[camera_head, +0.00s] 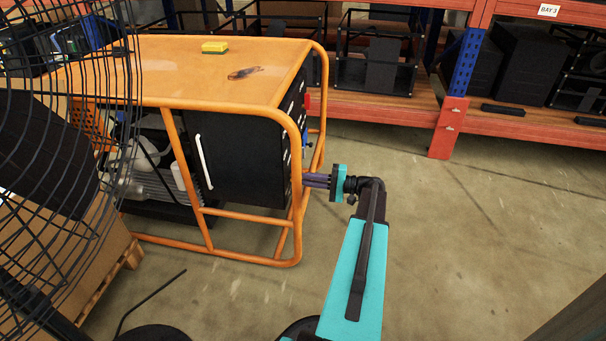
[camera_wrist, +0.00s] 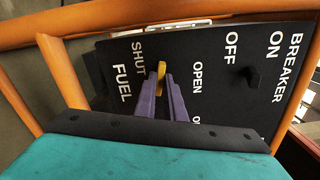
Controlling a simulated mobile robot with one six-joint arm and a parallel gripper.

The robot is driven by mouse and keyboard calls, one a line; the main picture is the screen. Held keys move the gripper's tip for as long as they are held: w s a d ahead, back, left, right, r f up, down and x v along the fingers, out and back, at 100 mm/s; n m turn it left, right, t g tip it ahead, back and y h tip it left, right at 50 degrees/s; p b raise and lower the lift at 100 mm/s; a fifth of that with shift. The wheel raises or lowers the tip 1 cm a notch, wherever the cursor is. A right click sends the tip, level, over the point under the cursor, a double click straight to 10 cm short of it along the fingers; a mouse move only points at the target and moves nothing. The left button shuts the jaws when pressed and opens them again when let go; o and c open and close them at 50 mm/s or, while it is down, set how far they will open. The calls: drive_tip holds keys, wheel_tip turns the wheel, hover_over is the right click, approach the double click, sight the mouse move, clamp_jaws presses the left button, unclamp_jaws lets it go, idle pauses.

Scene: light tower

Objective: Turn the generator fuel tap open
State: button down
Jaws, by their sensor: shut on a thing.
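The generator (camera_head: 205,75) has an orange tube frame and a black control panel on its right end, seen edge-on in the head view. In the wrist view the panel (camera_wrist: 215,105) carries sideways white lettering: FUEL, SHUT, OPEN, OFF, BREAKER and ON. The yellow fuel tap (camera_wrist: 161,70) sits between the SHUT and OPEN labels. My gripper (camera_wrist: 162,80) has its purple fingers shut on the tap. Part of the tap is hidden by the fingers, and I cannot tell which setting it points to. In the head view my gripper (camera_head: 306,180) reaches the panel from the right.
Orange frame tubes (camera_wrist: 60,70) run beside the panel, close to my gripper. A black breaker lever (camera_wrist: 250,76) is farther right on it. A yellow sponge (camera_head: 214,47) lies on the generator top. A wire fan cage (camera_head: 60,130) fills the left. Floor right of my arm is clear.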

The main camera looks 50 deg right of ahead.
drive_tip(key=shift+d+r+m+p, duration=0.2)
drive_tip(key=shift+m+p, duration=0.9)
drive_tip(key=shift+p, duration=0.95)
drive_tip(key=shift+d+r+m+p, duration=0.1)
drive_tip(key=shift+r+m+p, duration=0.15)
drive_tip(key=shift+m+p, duration=1.35)
drive_tip(key=m+p, duration=0.1)
drive_tip(key=p, duration=0.2)
drive_tip(key=m+p, duration=0.1)
drive_tip(key=p, duration=0.3)
drive_tip(key=shift+w+d+r+m, duration=0.1)
drive_tip(key=shift+d+r+m, duration=0.05)
drive_tip(key=shift+m, duration=0.15)
drive_tip(key=m+p, duration=0.2)
drive_tip(key=p, duration=0.1)
drive_tip(key=m+p, duration=0.2)
drive_tip(key=p, duration=0.2)
drive_tip(key=shift+w+d+m, duration=0.15)
drive_tip(key=shift+d+m, duration=0.05)
drive_tip(key=shift+m, duration=0.2)
drive_tip(key=m+p, duration=0.2)
drive_tip(key=shift+d+p, duration=0.1)
drive_tip(key=shift+p, duration=0.3)
drive_tip(key=c, duration=1.9)
unclamp_jaws()
drive_tip(key=shift+f, duration=0.2)
drive_tip(key=shift+o, duration=0.3)
drive_tip(key=shift+w+r, duration=0.1)
